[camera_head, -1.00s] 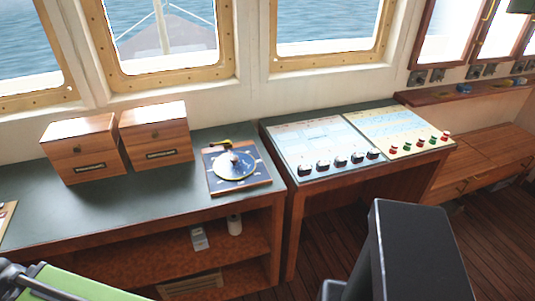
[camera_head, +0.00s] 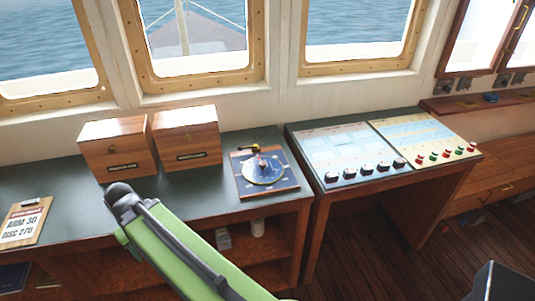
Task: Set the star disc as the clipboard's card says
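The star disc (camera_head: 263,171) is a round pale and blue disc on a square blue board with wooden edges. It lies on the dark green desk top, right of two wooden boxes. A small knob stands at its middle, and a yellow and black arm (camera_head: 254,149) lies at the board's back edge. The clipboard (camera_head: 24,221) lies at the far left of the desk. Its card reads "ARM 30" and "DISC 270". My green arm (camera_head: 185,252) rises from the bottom, left of the disc. No gripper fingers show.
Two wooden boxes (camera_head: 117,148) (camera_head: 186,138) stand at the back of the desk. A console (camera_head: 385,150) with black knobs and red and green buttons stands to the right. Windows line the back wall.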

